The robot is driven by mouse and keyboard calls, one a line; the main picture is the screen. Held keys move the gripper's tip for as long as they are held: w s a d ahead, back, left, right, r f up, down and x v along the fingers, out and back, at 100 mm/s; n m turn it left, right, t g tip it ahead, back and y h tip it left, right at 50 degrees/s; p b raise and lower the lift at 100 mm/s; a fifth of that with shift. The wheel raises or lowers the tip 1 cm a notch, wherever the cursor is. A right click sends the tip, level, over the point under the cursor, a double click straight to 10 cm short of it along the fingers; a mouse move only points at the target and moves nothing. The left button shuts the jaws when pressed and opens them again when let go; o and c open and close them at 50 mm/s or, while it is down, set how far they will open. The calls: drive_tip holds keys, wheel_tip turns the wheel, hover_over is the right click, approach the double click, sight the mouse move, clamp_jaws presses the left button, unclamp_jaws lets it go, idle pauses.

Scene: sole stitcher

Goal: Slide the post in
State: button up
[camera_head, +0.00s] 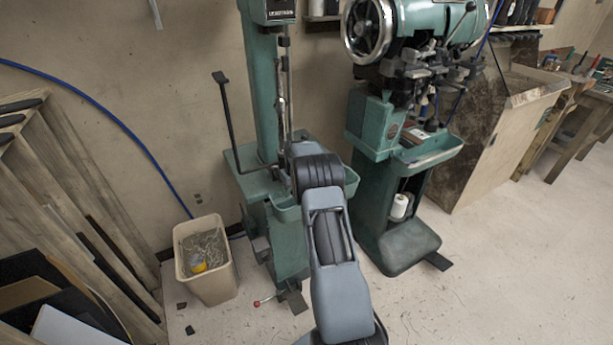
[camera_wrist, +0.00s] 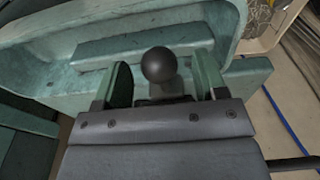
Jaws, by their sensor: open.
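In the wrist view, a short grey post with a dark round knob (camera_wrist: 158,65) on top stands at the green machine's tray (camera_wrist: 60,68). My gripper (camera_wrist: 163,78) is open, with one finger on each side of the knob. I see no clear contact between the fingers and the knob, and the post's lower part is hidden by my gripper. In the head view, the green sole stitcher (camera_head: 262,100) stands at the centre. My arm reaches to its tray (camera_head: 252,186) and hides my gripper and the post there.
A second green machine (camera_head: 375,130) with a handwheel stands close on the right. A beige waste bin (camera_head: 205,285) is on the floor to the left. Wooden racks (camera_head: 75,190) fill the far left. The floor at right (camera_head: 500,270) is clear.

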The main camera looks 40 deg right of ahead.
drive_tip(key=shift+o, duration=0.4)
wheel_tip(320, 180, up, 7)
drive_tip(key=s+p, duration=0.2)
drive_tip(key=p, duration=0.1)
drive_tip(key=shift+p, duration=0.3)
drive_tip(key=shift+a, duration=0.1)
idle(0.4)
drive_tip(key=s+a+r, duration=0.5)
drive_tip(key=s+a, duration=0.3)
drive_tip(key=s, duration=0.1)
drive_tip(key=s+a+r+t, duration=0.1)
drive_tip(key=s+a+r, duration=0.4)
drive_tip(key=s+a, duration=0.3)
drive_tip(key=s+a+r+n+t, duration=0.1)
drive_tip(key=s+a+r, duration=0.4)
drive_tip(key=s+a, duration=0.3)
drive_tip(key=s, duration=0.3)
drive_tip(key=shift+s+r, duration=0.3)
drive_tip(key=shift+r, duration=0.1)
